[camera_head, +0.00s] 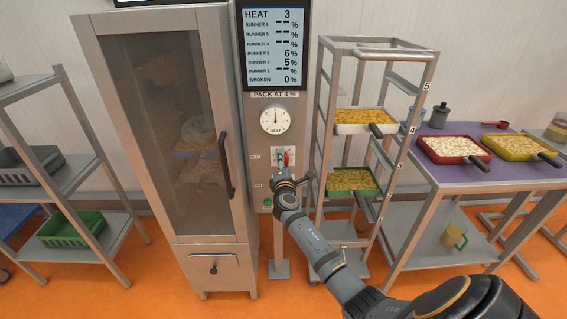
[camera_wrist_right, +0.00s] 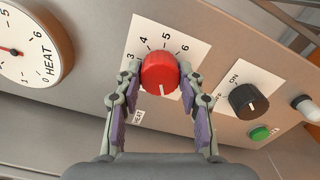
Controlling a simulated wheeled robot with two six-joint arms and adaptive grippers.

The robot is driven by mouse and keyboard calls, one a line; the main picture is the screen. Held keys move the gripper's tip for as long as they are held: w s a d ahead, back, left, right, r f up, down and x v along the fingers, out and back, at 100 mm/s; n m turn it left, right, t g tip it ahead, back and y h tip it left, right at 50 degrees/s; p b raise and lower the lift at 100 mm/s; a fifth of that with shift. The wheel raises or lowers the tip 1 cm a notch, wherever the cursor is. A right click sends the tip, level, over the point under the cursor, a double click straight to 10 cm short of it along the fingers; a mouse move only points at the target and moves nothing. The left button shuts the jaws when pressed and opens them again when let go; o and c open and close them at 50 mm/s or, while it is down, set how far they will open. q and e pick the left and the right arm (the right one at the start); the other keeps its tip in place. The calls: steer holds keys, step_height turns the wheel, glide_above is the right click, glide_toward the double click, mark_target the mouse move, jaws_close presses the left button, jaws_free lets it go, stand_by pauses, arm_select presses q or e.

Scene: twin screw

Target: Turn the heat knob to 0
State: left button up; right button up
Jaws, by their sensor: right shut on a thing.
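The red heat knob (camera_wrist_right: 160,72) sits on a white scale plate on the grey oven panel. In the right wrist view the numbers 3 to 6 show around it, and its white mark points toward the bottom of the picture. My right gripper (camera_wrist_right: 161,80) has one finger on each side of the knob and is shut on it. In the head view the red knob (camera_head: 286,157) shows just above my right gripper (camera_head: 285,174). The display (camera_head: 274,45) reads HEAT 3. The round heat dial (camera_head: 274,120) has its needle pointing up. My left gripper is not in view.
A black ON/OFF knob (camera_wrist_right: 248,101) and a green button (camera_wrist_right: 260,133) are close to my right fingers. A glass-door cabinet (camera_head: 170,120) stands left of the panel. A metal rack (camera_head: 320,130) with filled trays and a purple-topped table (camera_head: 440,180) stand right.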

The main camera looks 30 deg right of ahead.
steer(key=shift+f, duration=0.1)
steer(key=o, duration=1.2)
steer(key=v, duration=1.2)
steer(key=shift+s, duration=0.1)
steer(key=s+a+f+m+g+y, duration=0.15)
steer(key=s+f, duration=0.25)
steer(key=f, duration=0.8)
steer(key=s+a+f+m+g+y, duration=0.1)
steer(key=s+f+m+g+y, duration=0.15)
steer(key=f, duration=0.85)
steer(key=s+a+f+m+g+y, duration=0.15)
steer(key=s+f, duration=0.25)
steer(key=f, duration=0.8)
steer(key=s+a+f+m+g+y, duration=0.1)
steer(key=s+f+m+g, duration=0.1)
steer(key=s+f, duration=0.5)
steer(key=s+a+f+m+g+y, duration=0.1)
steer(key=s+f+m+g, duration=0.2)
steer(key=s, duration=1.4)
steer(key=s+a+f+m+g+y, duration=0.1)
steer(key=s+f+m+g, duration=0.2)
steer(key=s+f, duration=0.8)
steer(key=shift+s+a+f+m+g, duration=0.1)
steer(key=shift+s+a+m+g, duration=0.05)
steer(key=shift+s+m, duration=0.35)
steer(key=shift+s+a+m+g, duration=0.1)
steer(key=shift+s+a+m, duration=0.1)
steer(key=shift+s+m, duration=0.3)
